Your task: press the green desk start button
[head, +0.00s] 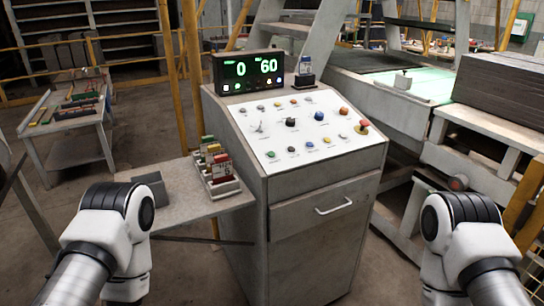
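The control desk (318,190) stands in the middle, with a sloped white panel (270,130) full of small buttons and knobs. A small greenish button (270,155) sits at the lower left of the panel; its exact colour is hard to tell at this size. A blue knob (319,116), a black knob (291,122) and a red mushroom button (362,127) on yellow are also on the panel. Links of my two arms show at the lower left and lower right, apart from the desk. Neither gripper's fingers are in view.
A side shelf (185,197) at left holds a rack of coloured cards (218,172). A conveyor frame (400,85) with stacked dark slabs (512,90) is at right.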

